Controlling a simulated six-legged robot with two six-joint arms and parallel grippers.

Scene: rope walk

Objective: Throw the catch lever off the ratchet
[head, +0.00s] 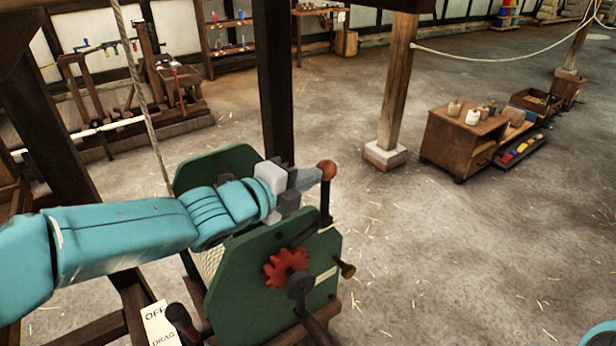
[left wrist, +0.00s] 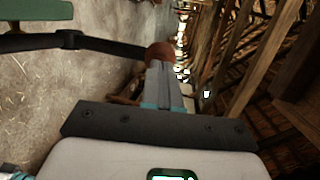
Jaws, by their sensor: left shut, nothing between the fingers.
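The catch lever (head: 326,205) is a dark upright bar with a red-brown ball knob (head: 326,170), at the top of the winch's near green side plate (head: 245,285). Its lower dark arm slopes down-left toward the red toothed ratchet wheel (head: 285,268); I cannot tell whether it touches the teeth. My left gripper (head: 312,176) is shut and empty, its fingertips right at the knob's left side. In the left wrist view the knob (left wrist: 159,54) sits just beyond the closed fingertips (left wrist: 161,72), with the dark lever bar (left wrist: 100,43) running left. My right gripper is not in view.
A brass knob (head: 346,269) sticks out right of the ratchet. A dark-knobbed lever (head: 179,316) stands by an OFF/DRAG plate (head: 160,326). A dark post (head: 275,80) rises behind the winch, and a rope (head: 140,90) hangs left.

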